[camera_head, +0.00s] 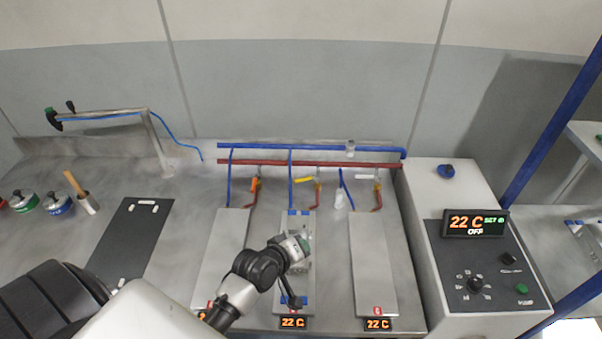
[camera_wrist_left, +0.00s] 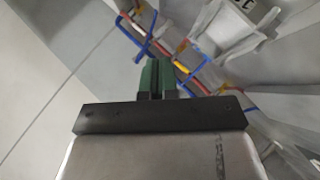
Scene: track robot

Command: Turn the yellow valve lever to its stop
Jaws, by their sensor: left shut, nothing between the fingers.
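The yellow valve lever (camera_head: 303,180) sits on the middle branch of the pipework, pointing left and slightly down from its valve. A yellow piece that looks like this lever also shows in the left wrist view (camera_wrist_left: 181,68), just right of the fingertips. My left gripper (camera_head: 306,242) is above the middle metal plate, in front of the lever and apart from it. Its green fingers (camera_wrist_left: 157,76) are shut with nothing held. My right gripper is not in view.
An orange lever (camera_head: 255,184) is on the left branch and a white lever (camera_head: 366,177) on the right. The blue pipe (camera_head: 310,147) and red pipe (camera_head: 310,163) run behind. A control box (camera_head: 475,260) stands at the right.

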